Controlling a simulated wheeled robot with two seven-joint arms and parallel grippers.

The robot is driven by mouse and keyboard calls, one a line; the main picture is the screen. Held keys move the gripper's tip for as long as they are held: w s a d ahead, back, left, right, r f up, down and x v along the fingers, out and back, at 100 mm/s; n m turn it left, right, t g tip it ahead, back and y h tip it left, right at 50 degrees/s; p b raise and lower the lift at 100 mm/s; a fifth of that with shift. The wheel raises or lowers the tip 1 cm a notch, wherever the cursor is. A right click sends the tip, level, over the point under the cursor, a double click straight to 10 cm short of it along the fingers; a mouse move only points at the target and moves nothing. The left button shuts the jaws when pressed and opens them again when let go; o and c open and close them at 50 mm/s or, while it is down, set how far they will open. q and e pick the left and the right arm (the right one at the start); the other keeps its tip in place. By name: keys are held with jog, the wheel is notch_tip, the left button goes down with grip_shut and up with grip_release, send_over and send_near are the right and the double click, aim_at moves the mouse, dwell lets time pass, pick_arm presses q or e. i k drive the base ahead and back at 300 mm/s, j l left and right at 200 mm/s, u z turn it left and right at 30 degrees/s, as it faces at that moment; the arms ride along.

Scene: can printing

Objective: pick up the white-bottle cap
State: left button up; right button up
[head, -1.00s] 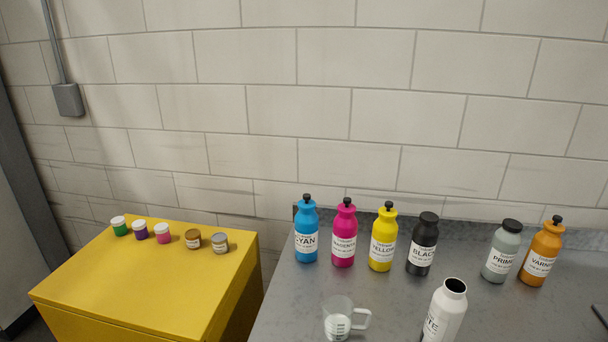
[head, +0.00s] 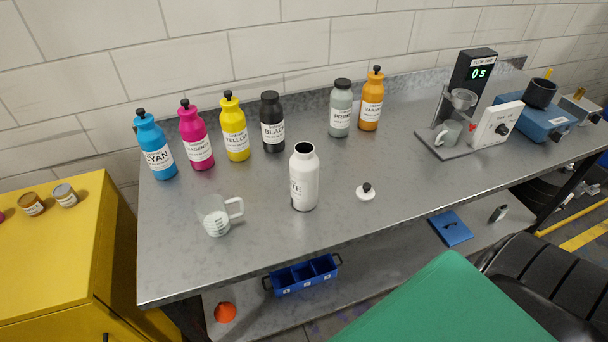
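The white-bottle cap (head: 366,192) lies on the grey metal table in the head view, a white disc with a black knob on top. It is to the right of the open white bottle (head: 304,178), apart from it. The white bottle stands upright with its dark mouth uncovered, and its label is partly turned away. Neither of my grippers is in view.
Cyan, magenta, yellow, black, primer and varnish bottles (head: 370,101) stand capped along the back of the table (head: 265,215). A clear measuring cup (head: 216,216) stands left of the white bottle. A device with a display (head: 476,75) is at right. Table around the cap is clear.

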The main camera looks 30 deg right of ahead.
aim_at(364, 193)
jog(key=z, duration=1.55)
